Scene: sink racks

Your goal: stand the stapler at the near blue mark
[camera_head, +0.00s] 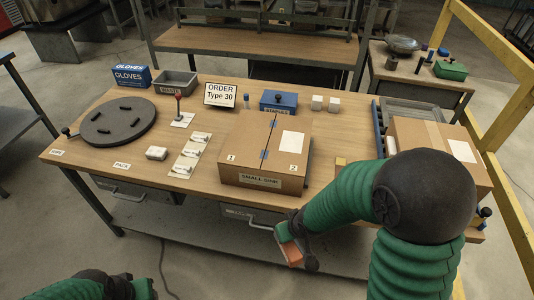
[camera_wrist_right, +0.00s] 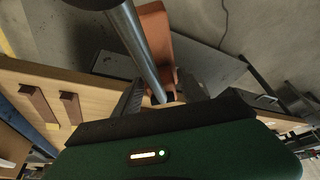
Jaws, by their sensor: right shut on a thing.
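My right gripper (camera_head: 298,248) is low in front of the table's near edge, in the head view. It is shut on an orange-red thing (camera_head: 292,255) that looks like the stapler. In the right wrist view, this orange-brown body (camera_wrist_right: 155,30) extends beyond the fingers (camera_wrist_right: 160,95), with a grey metal bar (camera_wrist_right: 138,45) crossing in front. Its full shape is hidden. The near blue mark (camera_head: 264,154) is on the seam of the closed cardboard box (camera_head: 235,147); another blue mark (camera_head: 273,123) is farther back. My left arm shows at the bottom left; its fingertips are not clear.
A blue staples box (camera_head: 279,100) and white blocks (camera_head: 333,104) stand behind the cardboard box. A dark round turntable (camera_head: 118,121) is at the left. A second carton (camera_head: 410,140) stands at the right. Drawer handles project below the table.

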